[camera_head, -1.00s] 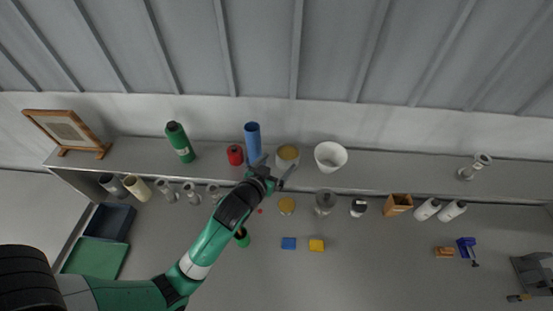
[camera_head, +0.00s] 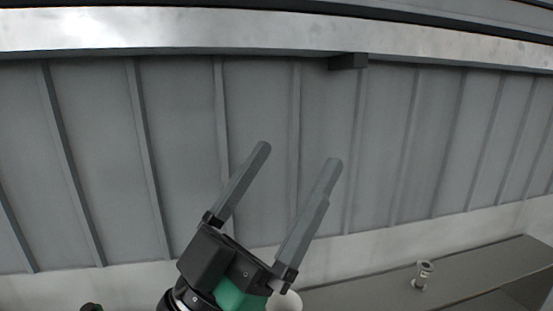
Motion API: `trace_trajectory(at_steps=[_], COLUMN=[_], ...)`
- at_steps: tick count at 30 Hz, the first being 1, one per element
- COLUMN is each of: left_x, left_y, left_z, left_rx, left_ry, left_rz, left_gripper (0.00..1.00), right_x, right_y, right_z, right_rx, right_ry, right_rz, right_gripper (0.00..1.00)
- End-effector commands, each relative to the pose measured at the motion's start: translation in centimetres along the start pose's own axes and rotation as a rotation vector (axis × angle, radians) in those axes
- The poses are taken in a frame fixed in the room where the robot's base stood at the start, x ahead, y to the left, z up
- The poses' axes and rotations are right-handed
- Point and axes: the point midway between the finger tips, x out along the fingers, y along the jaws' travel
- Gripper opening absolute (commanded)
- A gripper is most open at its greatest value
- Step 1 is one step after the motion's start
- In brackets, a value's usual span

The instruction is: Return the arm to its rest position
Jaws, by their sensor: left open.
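My left gripper (camera_head: 298,155) shows large in the lower middle of the head view, raised in front of the grey wall. Its two long grey fingers point up and are spread wide apart, with nothing between them. Its dark and green body covers part of the shelf behind it. My right gripper is not in view.
A grey shelf (camera_head: 385,294) runs along the lower right edge. A small metal flanged piece (camera_head: 422,274) stands on it. A white rounded thing (camera_head: 284,301) shows partly behind my gripper. The ribbed wall (camera_head: 100,160) fills most of the view.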

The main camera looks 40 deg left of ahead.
Motion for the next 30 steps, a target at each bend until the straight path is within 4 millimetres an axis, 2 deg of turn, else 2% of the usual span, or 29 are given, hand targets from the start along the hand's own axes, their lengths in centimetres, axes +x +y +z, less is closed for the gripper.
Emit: trace_trajectory(at_steps=[1, 3, 5, 30], left_x=[0.1, 0.2, 0.1, 0.2], left_y=[0.8, 1.4, 1.5, 1.4], left_z=[-2.1, -3.5, -4.0, -3.8], left_rx=[-0.007, -0.011, -0.012, -0.011], left_ry=[0.050, 0.084, 0.095, 0.091], left_rz=[0.018, 0.034, 0.038, 0.036], left_gripper=[1.00, 1.00, 1.00, 1.00], right_x=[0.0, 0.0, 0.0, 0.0], right_y=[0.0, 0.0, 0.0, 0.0], right_z=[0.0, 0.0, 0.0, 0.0], right_rx=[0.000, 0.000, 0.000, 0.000], right_ry=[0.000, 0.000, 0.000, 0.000], right_rz=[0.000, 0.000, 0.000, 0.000], right_gripper=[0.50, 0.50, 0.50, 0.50])
